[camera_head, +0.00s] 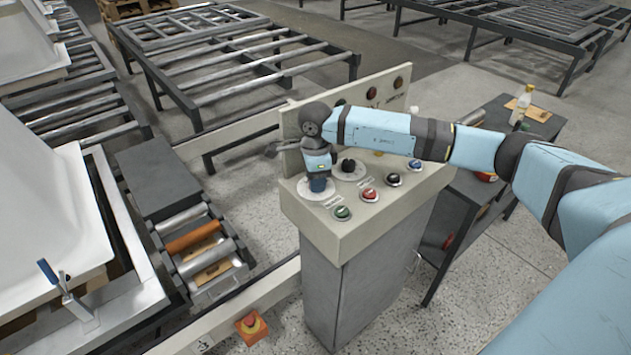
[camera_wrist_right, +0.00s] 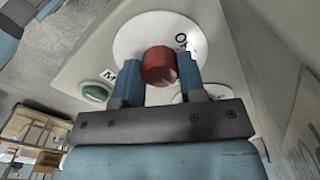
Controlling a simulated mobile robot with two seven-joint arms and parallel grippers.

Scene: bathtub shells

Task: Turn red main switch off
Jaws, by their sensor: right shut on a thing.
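The red main switch (camera_wrist_right: 159,66) is a round red knob on a white disc (camera_wrist_right: 145,35) with dark lettering. My right gripper (camera_wrist_right: 157,80) has one blue finger on each side of the knob and is shut on it. In the head view my right arm reaches in from the right, and the right gripper (camera_head: 318,184) points down over the white disc (camera_head: 304,190) at the left of the console's sloped top. There the gripper and wrist hide the knob. My left gripper is not in view.
The console (camera_head: 350,225) carries a green button (camera_head: 342,213), a red button (camera_head: 369,195), a black knob (camera_head: 348,165) and other controls close to the gripper. A dark side table (camera_head: 480,190) with a bottle (camera_head: 521,104) stands right. Roller conveyors (camera_head: 205,250) lie left.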

